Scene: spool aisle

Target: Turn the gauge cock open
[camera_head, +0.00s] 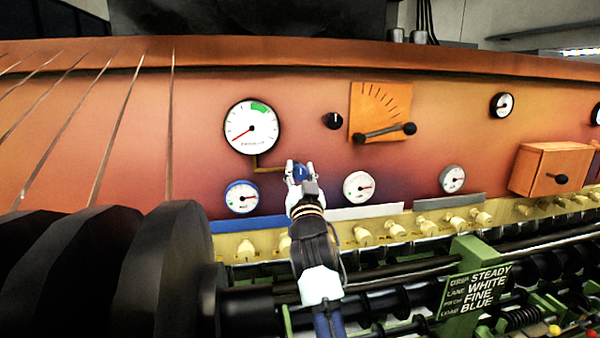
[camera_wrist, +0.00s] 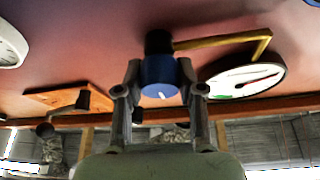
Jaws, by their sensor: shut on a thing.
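The gauge cock is a blue knob with a white mark (camera_wrist: 160,72), on a dark stub at the end of a brass pipe (camera_wrist: 225,40). The pipe leads to a large white gauge (camera_head: 251,126), whose red needle points to the lower left, away from the green band. My gripper (camera_head: 301,174) is shut on the blue knob, with one finger on each side in the wrist view (camera_wrist: 161,88). In the head view the fingers hide most of the knob. I cannot tell the cock's exact angle.
Smaller gauges (camera_head: 242,197) (camera_head: 359,187) flank my gripper below the large one. A black knob (camera_head: 332,121) and an orange lever plate (camera_head: 380,108) are to the upper right. Cream knobs (camera_head: 363,236) line the ledge below. Dark spools (camera_head: 165,265) stand at left.

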